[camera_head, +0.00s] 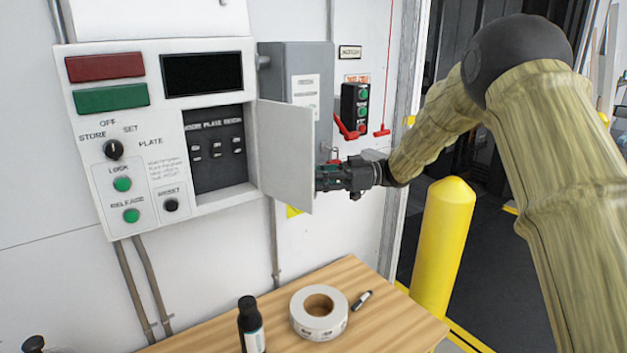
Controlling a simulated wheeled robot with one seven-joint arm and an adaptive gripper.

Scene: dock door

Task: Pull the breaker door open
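The control panel (160,225) is a white box on the wall at the left. Its breaker door (285,155), a plain light-grey flap, stands swung open toward me, hinged at the right side of the breaker recess (215,172). Several small switches show inside the recess. My gripper (322,180) reaches in from the right and is at the door's right edge, at its lower half. The fingertips are partly hidden at that edge, and I cannot tell whether they grip it or only touch it.
A grey box (318,75) is mounted behind the door, with a red-handled switch box (354,108) to its right. A wooden table (385,330) below holds a tape roll (319,312), a dark bottle (250,325) and a marker (362,300). A yellow bollard (442,250) stands right, below my arm.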

